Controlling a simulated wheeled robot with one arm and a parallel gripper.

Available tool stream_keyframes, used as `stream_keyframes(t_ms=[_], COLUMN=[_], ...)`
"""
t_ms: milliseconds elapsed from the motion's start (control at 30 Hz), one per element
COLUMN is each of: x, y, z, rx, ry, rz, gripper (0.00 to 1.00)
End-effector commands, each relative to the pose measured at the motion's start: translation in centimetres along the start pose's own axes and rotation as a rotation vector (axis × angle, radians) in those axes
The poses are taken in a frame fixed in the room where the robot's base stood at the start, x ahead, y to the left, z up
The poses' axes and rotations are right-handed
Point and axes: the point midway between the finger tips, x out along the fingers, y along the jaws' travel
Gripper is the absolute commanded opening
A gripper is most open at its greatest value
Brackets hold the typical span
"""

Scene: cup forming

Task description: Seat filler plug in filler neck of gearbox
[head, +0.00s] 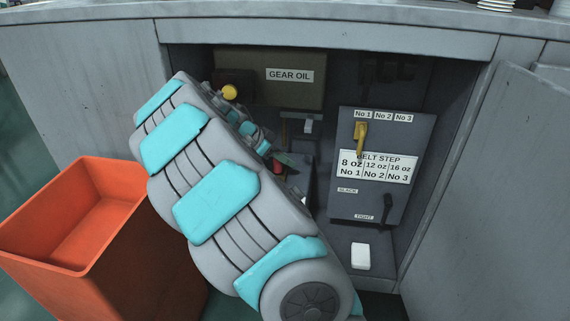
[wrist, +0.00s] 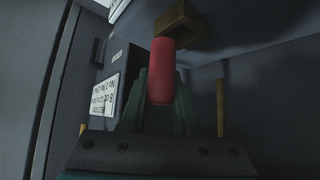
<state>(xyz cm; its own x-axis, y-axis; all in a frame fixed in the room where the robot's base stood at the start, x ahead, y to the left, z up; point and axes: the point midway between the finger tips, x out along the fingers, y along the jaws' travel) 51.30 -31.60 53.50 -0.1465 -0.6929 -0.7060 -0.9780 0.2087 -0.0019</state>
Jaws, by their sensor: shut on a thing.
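My gripper (wrist: 161,82) is shut on a red rounded piece, which looks like the filler plug (wrist: 161,62); it sits between the two grey-green fingers. A brass-coloured block (wrist: 180,17) lies at the plug's far end in the wrist view. I cannot tell whether the two are touching or joined. In the head view my gripper (head: 288,166) is small and partly hidden behind my arm, inside the open cabinet, with a bit of red beside it. The gearbox and its filler neck cannot be made out clearly; my arm covers much of that area.
A panel with belt-step labels (head: 383,166) and a yellow lever (head: 360,138) stands to the right. A GEAR OIL box (head: 270,78) is at the back. A white block (head: 360,256) lies on the cabinet floor. An orange bin (head: 130,235) stands left. Cabinet walls leave little room.

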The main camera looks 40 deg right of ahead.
Motion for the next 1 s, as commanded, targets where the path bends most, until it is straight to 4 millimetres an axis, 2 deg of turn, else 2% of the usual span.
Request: stream_keyframes(t_ms=[100, 367, 600, 1000], x=[0.6, 1.2, 3.4, 3.8], y=[-1.1, -2.1, -1.8, -1.9], z=[-0.2, -0.6, 1.8, 2.1], rx=[-0.002, 0.0, -0.002, -0.001], ry=[-0.002, -0.001, 0.0, 0.0], rz=[0.002, 0.002, 0.005, 0.002], gripper=[0.0, 0.0, 0.0, 0.0])
